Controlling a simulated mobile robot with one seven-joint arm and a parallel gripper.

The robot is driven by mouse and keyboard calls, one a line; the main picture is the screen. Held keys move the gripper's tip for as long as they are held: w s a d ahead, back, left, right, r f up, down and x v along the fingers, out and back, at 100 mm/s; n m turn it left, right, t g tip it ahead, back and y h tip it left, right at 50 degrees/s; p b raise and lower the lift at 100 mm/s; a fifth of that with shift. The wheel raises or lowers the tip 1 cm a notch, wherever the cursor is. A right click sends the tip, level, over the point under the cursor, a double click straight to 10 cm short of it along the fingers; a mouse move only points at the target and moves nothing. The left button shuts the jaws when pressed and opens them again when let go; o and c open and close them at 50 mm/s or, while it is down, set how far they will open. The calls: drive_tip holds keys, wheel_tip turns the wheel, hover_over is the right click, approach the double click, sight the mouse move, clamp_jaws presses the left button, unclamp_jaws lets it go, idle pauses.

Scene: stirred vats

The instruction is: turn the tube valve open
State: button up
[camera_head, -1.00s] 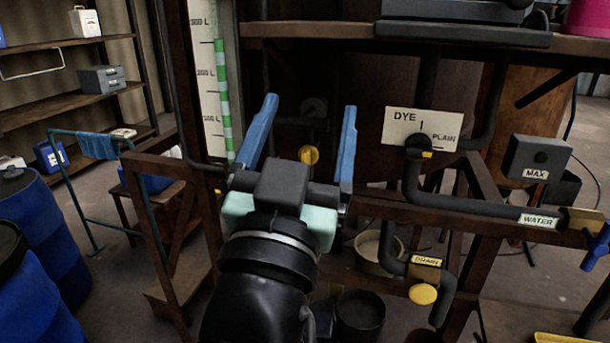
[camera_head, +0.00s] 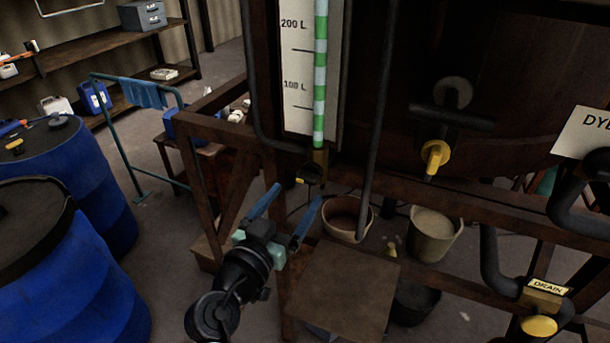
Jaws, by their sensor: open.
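The green-and-white striped sight tube (camera_head: 320,75) stands upright beside a white litre scale (camera_head: 297,60). A small brownish valve body (camera_head: 319,160) is at the tube's foot, with a dark part and a small yellow tip (camera_head: 299,181) just below left. I cannot tell which way this valve is turned. My gripper (camera_head: 293,194) is open and empty, its two blue fingers pointing up. In the picture the fingertips are just below the valve; I see no contact, and the depth gap is unclear.
A yellow-handled tap (camera_head: 435,157) is on the dark vat to the right. The drain valve (camera_head: 540,326) is at lower right. A dark pipe (camera_head: 378,130) drops right of the scale. Brown frame beams (camera_head: 225,130) surround the valve. Buckets (camera_head: 434,235) and a stool (camera_head: 342,285) stand below.

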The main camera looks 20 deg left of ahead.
sight(305, 181)
drive_tip(key=shift+w+p, duration=0.45)
drive_tip(key=shift+w, duration=2.35)
clamp_jaws()
